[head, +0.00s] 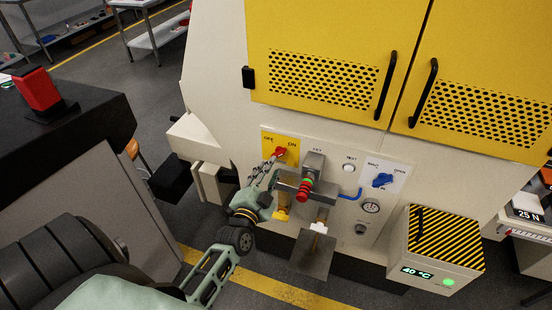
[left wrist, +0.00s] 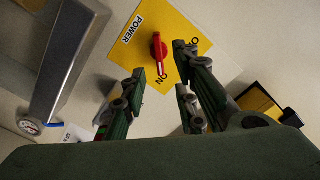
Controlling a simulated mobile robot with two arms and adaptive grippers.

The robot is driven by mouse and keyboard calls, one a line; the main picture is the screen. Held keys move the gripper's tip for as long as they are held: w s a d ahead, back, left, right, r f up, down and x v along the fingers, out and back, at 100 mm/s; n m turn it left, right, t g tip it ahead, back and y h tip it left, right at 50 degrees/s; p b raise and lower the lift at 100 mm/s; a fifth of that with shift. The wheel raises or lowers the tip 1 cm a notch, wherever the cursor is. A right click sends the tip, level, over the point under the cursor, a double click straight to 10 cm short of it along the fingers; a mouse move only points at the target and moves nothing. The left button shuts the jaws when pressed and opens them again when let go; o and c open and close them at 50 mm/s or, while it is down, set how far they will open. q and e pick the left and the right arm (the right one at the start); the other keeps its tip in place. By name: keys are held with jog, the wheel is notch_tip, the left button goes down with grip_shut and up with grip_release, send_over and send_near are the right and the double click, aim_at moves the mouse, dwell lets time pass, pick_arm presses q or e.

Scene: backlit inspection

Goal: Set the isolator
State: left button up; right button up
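The isolator is a red rotary knob (head: 280,151) on a yellow plate (head: 267,133) marked OFF and ON, on the front of the cream machine. In the left wrist view the red knob (left wrist: 158,52) sits on the yellow plate (left wrist: 143,62) marked POWER; the lower end of its handle lies close to the ON label. My left gripper (head: 266,168) is just below the knob in the head view. In the left wrist view its fingers (left wrist: 163,75) are spread apart, with nothing between them but the plate and knob beyond. I see no contact with the knob. My right gripper is not in view.
A grey bracket (head: 314,165) with a red and green button stack (head: 305,190) juts out right of the knob. Yellow doors (head: 330,50) are above.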

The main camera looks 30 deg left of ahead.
aim_at(278, 157)
pick_arm(q)
jog(key=x, duration=0.5)
jog(key=shift+w, duration=0.2)
grip_shut()
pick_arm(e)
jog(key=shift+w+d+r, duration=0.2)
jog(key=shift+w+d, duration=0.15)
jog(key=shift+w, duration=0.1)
